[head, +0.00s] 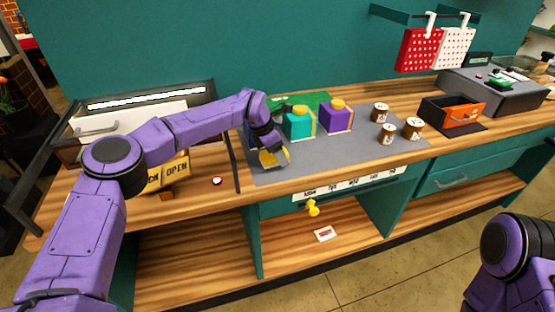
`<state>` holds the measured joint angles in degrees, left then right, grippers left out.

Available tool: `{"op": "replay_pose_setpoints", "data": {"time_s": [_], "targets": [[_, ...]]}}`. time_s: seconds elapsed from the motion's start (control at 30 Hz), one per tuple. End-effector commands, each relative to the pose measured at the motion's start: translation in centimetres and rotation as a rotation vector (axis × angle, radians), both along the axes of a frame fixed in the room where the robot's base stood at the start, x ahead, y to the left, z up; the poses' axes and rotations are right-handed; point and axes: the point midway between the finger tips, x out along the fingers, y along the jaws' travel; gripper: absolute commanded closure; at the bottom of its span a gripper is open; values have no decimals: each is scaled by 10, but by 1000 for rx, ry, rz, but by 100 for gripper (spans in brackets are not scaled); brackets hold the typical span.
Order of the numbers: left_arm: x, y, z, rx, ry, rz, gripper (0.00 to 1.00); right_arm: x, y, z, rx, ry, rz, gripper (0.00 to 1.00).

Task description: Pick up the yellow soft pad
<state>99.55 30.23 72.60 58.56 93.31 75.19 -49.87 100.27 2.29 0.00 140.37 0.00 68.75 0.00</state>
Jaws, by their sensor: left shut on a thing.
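My left gripper (272,157) reaches down over the front left part of the grey mat (310,160). It is shut on the yellow soft pad (268,160), which shows only in small part between and beside the fingers. I cannot tell whether the pad still touches the mat. My right arm shows at the lower right, but its gripper is out of view.
A teal box (298,125) and a purple box (335,119), both yellow-topped, stand right of my left gripper. Several brown jars (413,125) are further right, before an orange drawer box (464,115).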

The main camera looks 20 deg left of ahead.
Motion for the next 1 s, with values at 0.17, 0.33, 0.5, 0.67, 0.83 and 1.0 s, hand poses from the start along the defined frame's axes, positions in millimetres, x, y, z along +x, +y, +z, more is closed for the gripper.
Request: {"op": "replay_pose_setpoints", "data": {"time_s": [0.17, 0.33, 0.5, 0.67, 0.83, 1.0], "targets": [[-31, -1, 40, -2, -11, -3, 68, 0, 0, -27, 0, 0, 0, 57], [-80, -3, 74, 0, -8, -3, 68, 0, 0, -51, 0, 0, 0, 57], [-119, -6, 94, 0, -5, -1, 68, 0, 0, -63, 0, 0, 0, 57], [-137, -7, 104, 0, -3, 0, 68, 0, 0, -66, 0, 0, 0, 57], [-140, -8, 107, 0, -1, 0, 68, 0, 0, -66, 0, 0, 0, 57], [-140, -8, 107, 0, -1, 0, 52, 0, 0, -66, 0, 0, 0, 57]]}}
